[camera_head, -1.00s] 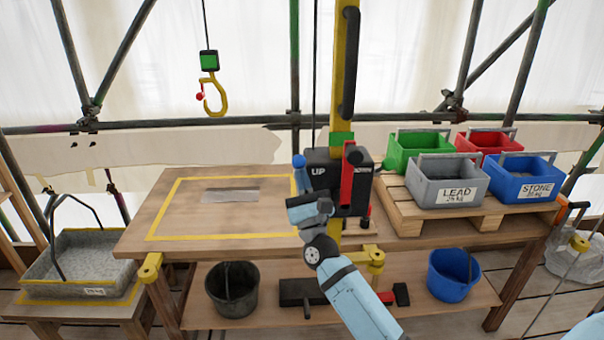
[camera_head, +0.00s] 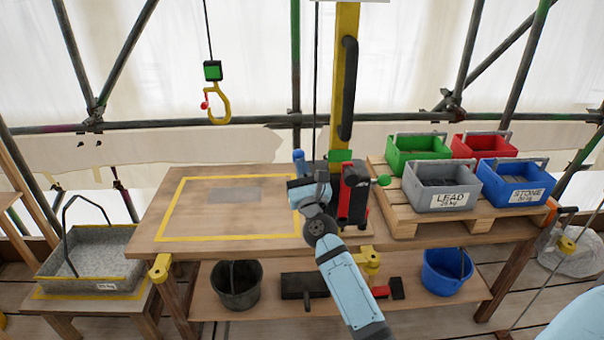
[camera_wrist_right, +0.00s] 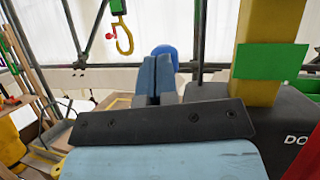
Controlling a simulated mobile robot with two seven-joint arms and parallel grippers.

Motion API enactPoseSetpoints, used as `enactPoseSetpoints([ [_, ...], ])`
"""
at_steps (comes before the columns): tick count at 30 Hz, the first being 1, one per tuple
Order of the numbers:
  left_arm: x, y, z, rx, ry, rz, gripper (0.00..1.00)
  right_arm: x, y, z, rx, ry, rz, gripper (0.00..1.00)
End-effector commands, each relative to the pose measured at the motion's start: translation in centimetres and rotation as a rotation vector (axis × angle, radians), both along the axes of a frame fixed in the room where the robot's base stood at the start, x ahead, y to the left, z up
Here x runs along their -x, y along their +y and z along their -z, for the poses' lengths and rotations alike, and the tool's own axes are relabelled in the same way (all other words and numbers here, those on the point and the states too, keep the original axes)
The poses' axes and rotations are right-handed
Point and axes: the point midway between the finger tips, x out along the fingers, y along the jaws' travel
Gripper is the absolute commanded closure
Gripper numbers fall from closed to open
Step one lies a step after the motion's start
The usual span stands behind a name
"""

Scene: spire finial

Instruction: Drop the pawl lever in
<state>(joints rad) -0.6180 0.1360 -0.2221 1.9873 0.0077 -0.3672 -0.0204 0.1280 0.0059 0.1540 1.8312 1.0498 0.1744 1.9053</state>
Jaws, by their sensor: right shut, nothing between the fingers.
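A yellow hoist post carries a red and black winch part (camera_head: 353,195) with a green ball knob (camera_head: 384,180) sticking out on its right. A blue knob (camera_head: 298,157) stands to the left of the post; it also shows in the right wrist view (camera_wrist_right: 165,50), just beyond my fingers. I cannot tell which of these parts is the pawl lever. My right gripper (camera_head: 298,188) is shut and empty, left of the winch part and below the blue knob. The wrist view shows its fingers (camera_wrist_right: 156,76) together, partly covering the knob. My left gripper is out of view.
The bench (camera_head: 245,172) has a yellow-outlined area with a grey plate (camera_head: 235,190). A hook (camera_head: 219,103) hangs above it. A pallet (camera_head: 410,225) with several crates stands right. A grey tray (camera_head: 95,285) stands left. Buckets (camera_head: 235,290) sit on the lower shelf.

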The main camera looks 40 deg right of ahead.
Motion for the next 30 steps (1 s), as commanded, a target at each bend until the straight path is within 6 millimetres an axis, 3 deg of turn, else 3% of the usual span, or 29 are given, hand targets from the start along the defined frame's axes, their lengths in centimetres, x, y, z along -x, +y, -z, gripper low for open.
enactPoseSetpoints([
  [15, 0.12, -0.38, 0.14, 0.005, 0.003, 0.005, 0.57, -1.0, -0.59, -0.67, 0.0, -0.001, -0.001, 1.0],
  [30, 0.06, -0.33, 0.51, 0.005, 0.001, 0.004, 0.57, -0.14, -0.29, 0.1, 0.0, 0.001, -0.001, 1.0],
])
